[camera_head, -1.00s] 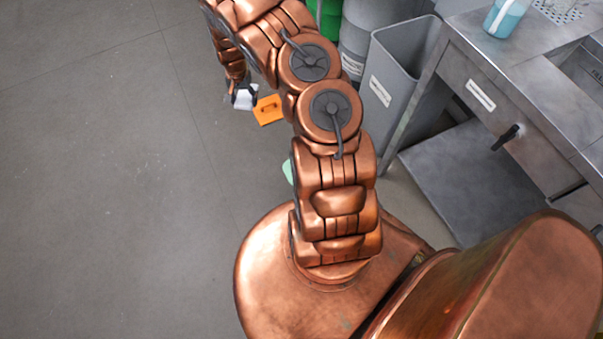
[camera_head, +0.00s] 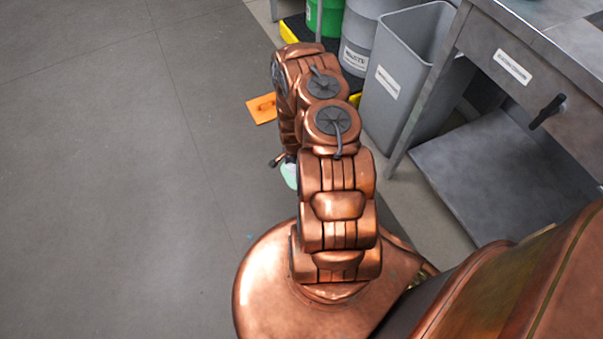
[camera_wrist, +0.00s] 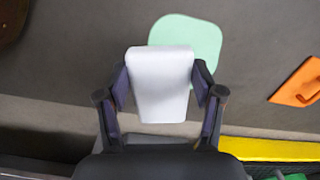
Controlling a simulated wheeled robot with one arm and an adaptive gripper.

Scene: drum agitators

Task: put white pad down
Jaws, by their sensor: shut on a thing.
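In the wrist view my gripper (camera_wrist: 160,88) is shut on the white pad (camera_wrist: 160,80), one dark finger on each side of it. The pad is held above the floor, and a pale green rounded mat (camera_wrist: 205,45) lies beyond it, partly covered by the pad in this view. In the head view the mat (camera_head: 289,176) shows only as a small green patch beside my arm. My gripper and the white pad are mostly hidden behind my arm there. I cannot tell the pad's height above the mat.
An orange board with a handle (camera_head: 262,108) lies on the floor; it also shows in the wrist view (camera_wrist: 300,85). A grey bin (camera_head: 400,85), a grey drum (camera_head: 362,35), a green container (camera_head: 325,15) and a steel table (camera_head: 500,60) stand to the right. Floor at left is clear.

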